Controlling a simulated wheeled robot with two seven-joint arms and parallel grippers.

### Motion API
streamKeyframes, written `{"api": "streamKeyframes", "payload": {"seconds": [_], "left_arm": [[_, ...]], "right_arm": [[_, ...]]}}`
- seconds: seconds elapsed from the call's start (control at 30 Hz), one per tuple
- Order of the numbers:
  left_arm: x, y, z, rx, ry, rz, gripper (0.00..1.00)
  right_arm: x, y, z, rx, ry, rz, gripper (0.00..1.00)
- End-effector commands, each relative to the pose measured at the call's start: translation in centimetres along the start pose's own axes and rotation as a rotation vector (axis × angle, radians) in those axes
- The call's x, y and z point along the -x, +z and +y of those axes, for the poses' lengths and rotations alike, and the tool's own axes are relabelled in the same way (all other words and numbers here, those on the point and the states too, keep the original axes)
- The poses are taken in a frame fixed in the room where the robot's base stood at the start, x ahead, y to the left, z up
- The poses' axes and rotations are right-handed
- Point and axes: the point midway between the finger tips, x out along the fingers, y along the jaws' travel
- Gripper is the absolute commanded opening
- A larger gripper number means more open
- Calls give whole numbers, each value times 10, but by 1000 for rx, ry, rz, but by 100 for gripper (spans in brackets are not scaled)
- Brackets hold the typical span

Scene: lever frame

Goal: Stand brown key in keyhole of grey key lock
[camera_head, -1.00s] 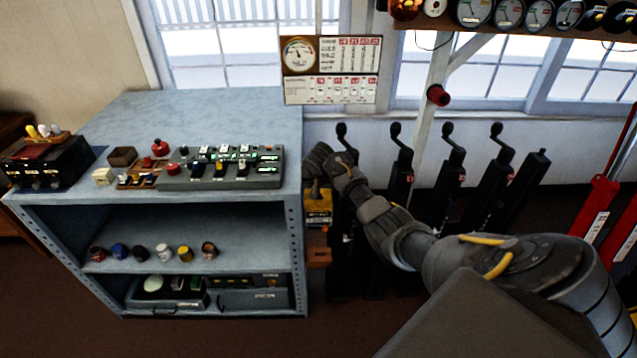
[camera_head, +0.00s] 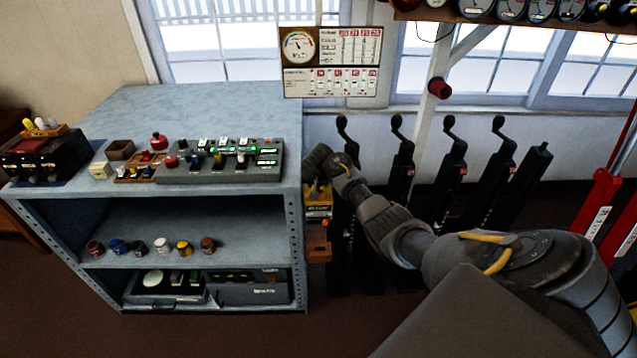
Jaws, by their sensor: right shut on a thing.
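My right gripper (camera_head: 314,186) is at the right side of the grey-blue cabinet, above a yellow box (camera_head: 318,202). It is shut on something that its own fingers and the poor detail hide. I cannot make out the brown key for certain, nor whether it is in those fingers. I cannot pick out a grey key lock with a keyhole; the area under the gripper is dark and small. A brown block (camera_head: 318,243) sits below the yellow box. My left gripper is not in view.
The cabinet (camera_head: 200,105) carries a grey switch panel (camera_head: 222,172) and a dark box (camera_head: 45,158). Several small pots stand on its shelf. Several black levers (camera_head: 401,160) stand right of my gripper, close to my right forearm.

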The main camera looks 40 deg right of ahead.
Motion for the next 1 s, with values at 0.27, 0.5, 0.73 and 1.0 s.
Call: {"api": "streamKeyframes", "payload": {"seconds": [0.27,0.5,0.73,1.0], "left_arm": [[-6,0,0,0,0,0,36],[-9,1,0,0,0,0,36],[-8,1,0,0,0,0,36],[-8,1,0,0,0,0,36]], "right_arm": [[-8,5,0,-1,0,0,20],[-13,7,0,-1,1,-1,20],[-13,7,0,-1,1,0,20],[-13,7,0,-1,0,0,65]]}}
